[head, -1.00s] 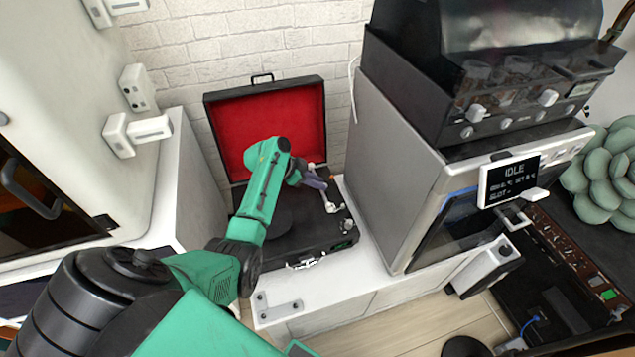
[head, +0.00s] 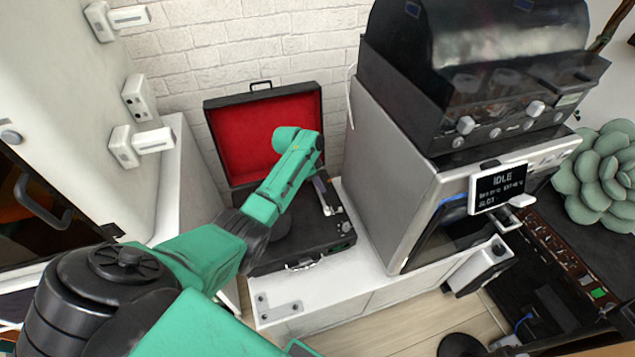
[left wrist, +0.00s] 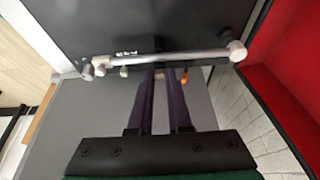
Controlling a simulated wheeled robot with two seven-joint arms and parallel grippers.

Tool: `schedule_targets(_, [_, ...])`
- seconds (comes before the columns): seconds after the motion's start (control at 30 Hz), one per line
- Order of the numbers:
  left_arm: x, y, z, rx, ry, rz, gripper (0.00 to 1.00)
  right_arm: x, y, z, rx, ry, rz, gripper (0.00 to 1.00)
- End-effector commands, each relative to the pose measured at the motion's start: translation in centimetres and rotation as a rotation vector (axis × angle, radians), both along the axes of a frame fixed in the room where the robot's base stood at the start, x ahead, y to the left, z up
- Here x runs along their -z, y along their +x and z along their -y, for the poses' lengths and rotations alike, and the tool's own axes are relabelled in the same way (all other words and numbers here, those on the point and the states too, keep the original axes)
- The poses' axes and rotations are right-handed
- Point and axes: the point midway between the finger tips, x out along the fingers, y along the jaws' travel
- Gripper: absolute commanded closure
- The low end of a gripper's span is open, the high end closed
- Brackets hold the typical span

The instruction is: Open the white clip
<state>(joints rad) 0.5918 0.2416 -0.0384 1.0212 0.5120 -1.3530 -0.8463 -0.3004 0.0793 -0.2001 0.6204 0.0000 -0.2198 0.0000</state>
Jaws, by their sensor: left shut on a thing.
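The black suitcase turntable (head: 330,240) stands open on the white cabinet, and its silver-white tonearm (head: 327,195) lies along the deck's right side. The tonearm (left wrist: 175,58) also crosses the left wrist view. My left gripper (left wrist: 160,76) has its dark purple fingers close together at the middle of the tonearm. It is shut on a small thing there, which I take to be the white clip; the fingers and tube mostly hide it. A small orange bit (left wrist: 183,77) shows beside the right fingertip. In the head view, my green forearm hides most of this gripper. My right gripper is not in view.
The red-lined lid (head: 245,130) stands up behind the deck. A tall grey machine (head: 390,170) with an IDLE screen (head: 500,188) stands close on the right. A white cupboard (head: 60,110) with white latches is on the left.

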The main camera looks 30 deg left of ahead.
Motion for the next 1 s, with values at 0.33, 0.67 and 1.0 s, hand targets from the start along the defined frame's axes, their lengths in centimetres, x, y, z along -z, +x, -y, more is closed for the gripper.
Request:
schedule_targets(0.33, [0.0, 0.5, 0.4, -0.001, 0.125, -0.139, 1.00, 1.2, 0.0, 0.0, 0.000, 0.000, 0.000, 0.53])
schedule_targets(0.67, [-0.2, 0.6, 0.5, -0.001, 0.153, -0.173, 1.00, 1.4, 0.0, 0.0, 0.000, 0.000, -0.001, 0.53])
schedule_targets(1.0, [-0.2, 0.6, 0.5, 0.000, 0.152, -0.172, 0.53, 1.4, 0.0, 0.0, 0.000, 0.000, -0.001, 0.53])
